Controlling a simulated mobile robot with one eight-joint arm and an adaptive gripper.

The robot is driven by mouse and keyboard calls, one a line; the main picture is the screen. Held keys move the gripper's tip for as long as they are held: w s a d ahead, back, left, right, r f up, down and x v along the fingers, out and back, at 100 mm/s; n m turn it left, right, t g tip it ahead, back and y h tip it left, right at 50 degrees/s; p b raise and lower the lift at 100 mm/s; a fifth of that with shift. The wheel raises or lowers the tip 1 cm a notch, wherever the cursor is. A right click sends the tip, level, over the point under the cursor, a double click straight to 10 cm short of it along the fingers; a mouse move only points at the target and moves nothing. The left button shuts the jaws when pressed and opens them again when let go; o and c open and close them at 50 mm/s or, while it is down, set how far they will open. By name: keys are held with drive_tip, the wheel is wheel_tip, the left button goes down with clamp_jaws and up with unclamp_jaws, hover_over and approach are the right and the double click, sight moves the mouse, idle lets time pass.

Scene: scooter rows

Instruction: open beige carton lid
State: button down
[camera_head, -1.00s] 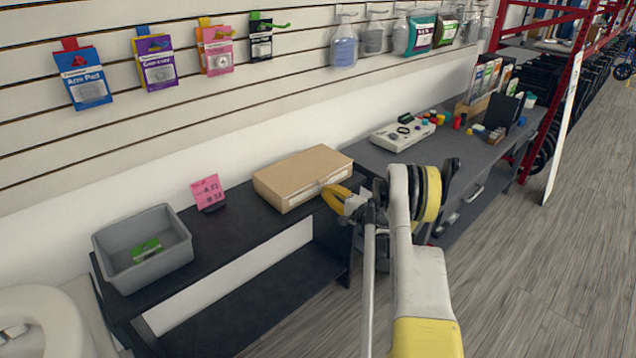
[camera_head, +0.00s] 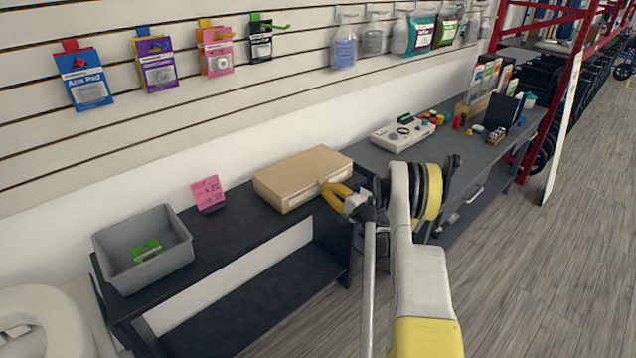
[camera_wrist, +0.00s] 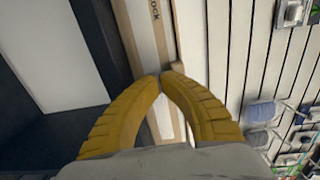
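The beige carton (camera_head: 302,178) sits with its lid down on the right end of the black table. A pale label strip runs along its front side. My gripper (camera_head: 335,190), with yellow fingers, is at the right part of the carton's front side. In the wrist view my gripper (camera_wrist: 162,76) has its two fingertips together or nearly so, right over the front edge of the carton (camera_wrist: 150,40). Part of the label lettering shows there. Whether the fingertips touch the lid or pinch its edge I cannot tell.
A grey bin (camera_head: 143,248) with a green packet in it and a pink price sign (camera_head: 208,192) stand left on the black table (camera_head: 235,230). A grey workbench (camera_head: 440,155) with a white device stands to the right. A slatted wall (camera_head: 200,110) rises behind.

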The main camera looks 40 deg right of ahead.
sight(326, 174)
drive_tip(key=shift+r, duration=0.65)
drive_tip(key=shift+w+r+p, duration=0.2)
drive_tip(key=shift+r+p, duration=0.95)
drive_tip(key=shift+r, duration=1.35)
drive_tip(key=shift+w+r+p, duration=0.25)
drive_tip(key=shift+r+p, duration=0.25)
drive_tip(key=shift+r, duration=0.7)
drive_tip(key=shift+w+r+p, duration=0.25)
drive_tip(key=shift+r+p, duration=0.25)
drive_tip(key=shift+r, duration=0.65)
